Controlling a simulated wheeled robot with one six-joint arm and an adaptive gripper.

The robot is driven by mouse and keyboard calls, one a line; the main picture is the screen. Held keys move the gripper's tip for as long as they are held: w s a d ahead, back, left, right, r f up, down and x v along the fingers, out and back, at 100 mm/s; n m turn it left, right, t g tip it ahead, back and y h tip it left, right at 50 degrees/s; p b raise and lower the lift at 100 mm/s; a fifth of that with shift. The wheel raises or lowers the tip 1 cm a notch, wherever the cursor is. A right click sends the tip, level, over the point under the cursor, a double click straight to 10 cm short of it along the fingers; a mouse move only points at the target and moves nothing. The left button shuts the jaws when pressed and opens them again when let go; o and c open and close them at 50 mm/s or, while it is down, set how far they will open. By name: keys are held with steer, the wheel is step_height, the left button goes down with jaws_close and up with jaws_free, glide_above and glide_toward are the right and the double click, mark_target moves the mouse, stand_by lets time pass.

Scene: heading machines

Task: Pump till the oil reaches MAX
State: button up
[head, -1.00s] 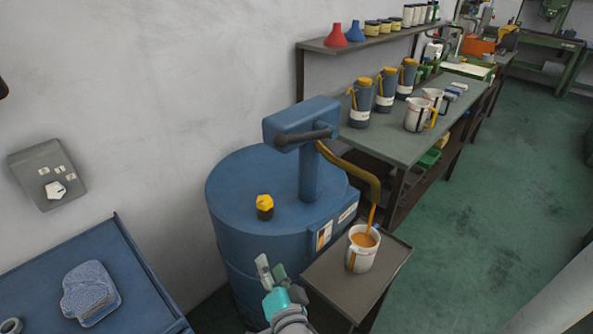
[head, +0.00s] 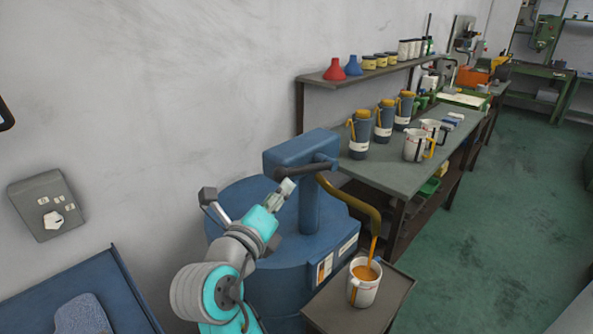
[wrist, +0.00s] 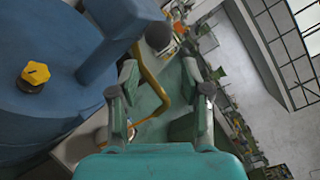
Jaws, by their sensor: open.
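A blue pump (head: 300,150) stands on a blue drum (head: 290,260). Its dark handle (head: 318,167) sticks out at the front of the pump head; its rounded dark end shows in the wrist view (wrist: 158,36). A brown-orange spout (head: 355,207) curves down to a white jug (head: 360,290) with orange oil (head: 366,271) in it. A thin orange strand joins spout and oil. The oil surface is below the rim; the MAX mark is not readable. My gripper (head: 247,192) is open and empty, just left of and below the handle; its spread fingers also show in the wrist view (wrist: 160,78).
The jug stands on a small brown stand (head: 395,300). A yellow cap (wrist: 36,73) sits on the drum. A bench (head: 400,170) with several dark cans and white jugs is behind to the right. A grey wall box (head: 45,205) is at left. Green floor is clear at right.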

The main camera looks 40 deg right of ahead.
mark_target(297, 170)
steer(key=x, duration=1)
steer(key=shift+w+d+f, duration=0.1)
steer(key=shift+w+d, duration=0.05)
steer(key=shift+d, duration=0.1)
jaws_close()
